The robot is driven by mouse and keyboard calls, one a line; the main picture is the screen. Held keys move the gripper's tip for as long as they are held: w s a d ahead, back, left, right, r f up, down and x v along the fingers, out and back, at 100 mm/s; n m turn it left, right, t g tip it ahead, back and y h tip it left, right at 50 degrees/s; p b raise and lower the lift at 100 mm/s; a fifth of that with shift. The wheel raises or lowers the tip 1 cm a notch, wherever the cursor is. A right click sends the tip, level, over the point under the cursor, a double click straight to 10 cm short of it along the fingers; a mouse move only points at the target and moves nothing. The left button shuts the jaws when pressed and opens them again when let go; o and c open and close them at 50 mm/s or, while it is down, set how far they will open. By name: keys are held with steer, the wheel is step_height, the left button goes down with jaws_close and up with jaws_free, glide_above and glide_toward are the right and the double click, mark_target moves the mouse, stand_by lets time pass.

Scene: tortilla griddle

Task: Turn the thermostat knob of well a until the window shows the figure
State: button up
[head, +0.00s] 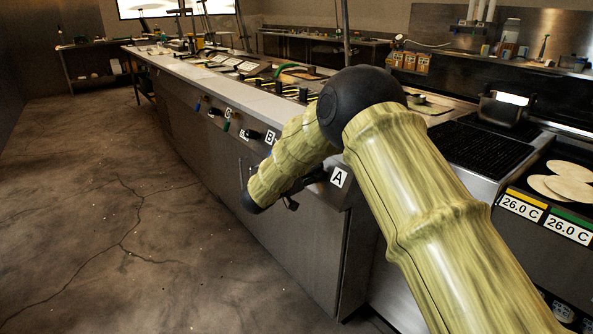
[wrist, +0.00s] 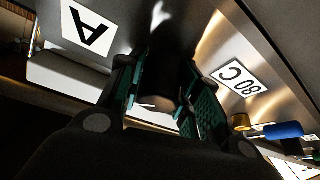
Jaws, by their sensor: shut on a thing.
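The label also shows upside down in the wrist view (wrist: 88,28). A white window plate reads 80 C (wrist: 238,77), upside down, to the right of my gripper (wrist: 162,88). My gripper's teal-padded fingers are shut on the dark thermostat knob (wrist: 166,62), which is in deep shadow between them. Its pointer and exact angle cannot be made out.
A blue-handled fitting (wrist: 283,130) is right of the fingers in the wrist view. Label B (head: 270,137) is further along the counter front. Tortillas (head: 568,184) and two 26.0 C plates (head: 521,207) are at right. The floor (head: 130,220) at left is clear.

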steer(key=o, duration=0.6)
steer(key=shift+s+a+r, duration=0.1)
steer(key=s+a+r+p, duration=0.1)
steer(key=a+p, duration=0.1)
steer(key=s+a+r+p, duration=0.1)
steer(key=s+a+p, duration=0.1)
steer(key=shift+s+r, duration=0.15)
steer(key=shift+s, duration=0.1)
stand_by(0.4)
steer(key=shift+o, duration=0.3)
steer(key=shift+o, duration=1.2)
